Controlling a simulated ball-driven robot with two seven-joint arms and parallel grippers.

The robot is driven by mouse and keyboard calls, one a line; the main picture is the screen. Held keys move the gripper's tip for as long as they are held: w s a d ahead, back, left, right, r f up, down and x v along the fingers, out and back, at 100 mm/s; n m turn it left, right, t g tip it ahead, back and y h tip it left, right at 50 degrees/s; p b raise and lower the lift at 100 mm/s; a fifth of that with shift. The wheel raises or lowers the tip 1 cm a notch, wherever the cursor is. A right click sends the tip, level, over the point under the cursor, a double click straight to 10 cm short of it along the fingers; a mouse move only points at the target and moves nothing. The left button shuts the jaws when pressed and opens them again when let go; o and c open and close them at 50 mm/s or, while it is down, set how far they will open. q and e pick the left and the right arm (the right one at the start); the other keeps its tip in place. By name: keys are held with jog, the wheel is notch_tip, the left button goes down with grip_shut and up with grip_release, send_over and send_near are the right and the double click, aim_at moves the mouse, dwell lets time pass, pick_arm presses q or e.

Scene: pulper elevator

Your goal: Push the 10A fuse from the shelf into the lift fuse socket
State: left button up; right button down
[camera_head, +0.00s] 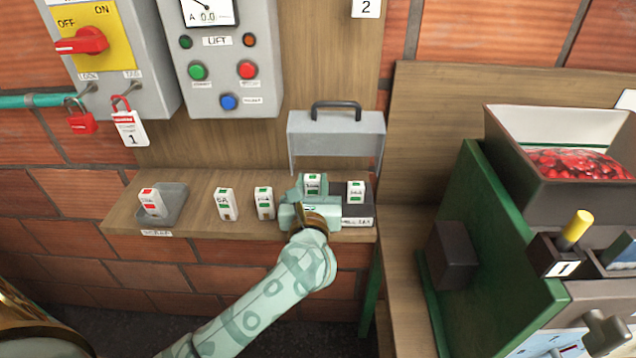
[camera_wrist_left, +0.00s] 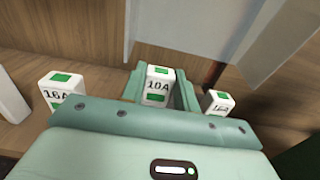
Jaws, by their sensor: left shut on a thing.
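The white 10A fuse (camera_head: 313,184) with green marks stands upright between the fingers of my left gripper (camera_head: 310,199). In the left wrist view the 10A fuse (camera_wrist_left: 158,84) also shows between both green fingers, which are shut on it. The dark fuse socket block (camera_head: 358,210) is at the right end of the shelf. Another fuse (camera_head: 356,190) stands in its right part, above a label that seems to read MILL 16A. My left gripper covers the block's left part, so the lift socket is hidden and I cannot tell how deep the 10A fuse sits. My right gripper is not in view.
The grey cover (camera_head: 337,135) with a dark handle is raised behind the block. Two fuses, one 6A-like (camera_head: 225,204) and one 16A (camera_head: 264,203), stand left on the wooden shelf (camera_head: 195,218). A grey tray (camera_head: 174,208) holds a red-marked fuse. A green machine (camera_head: 455,200) stands right.

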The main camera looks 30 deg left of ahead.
pick_arm(q)
jog(key=shift+f, duration=0.15)
jog(key=shift+f+b, duration=0.35)
jog(key=shift+b, duration=0.05)
jog(key=shift+f, duration=0.35)
dwell(0.6)
jog(key=o, duration=1.1)
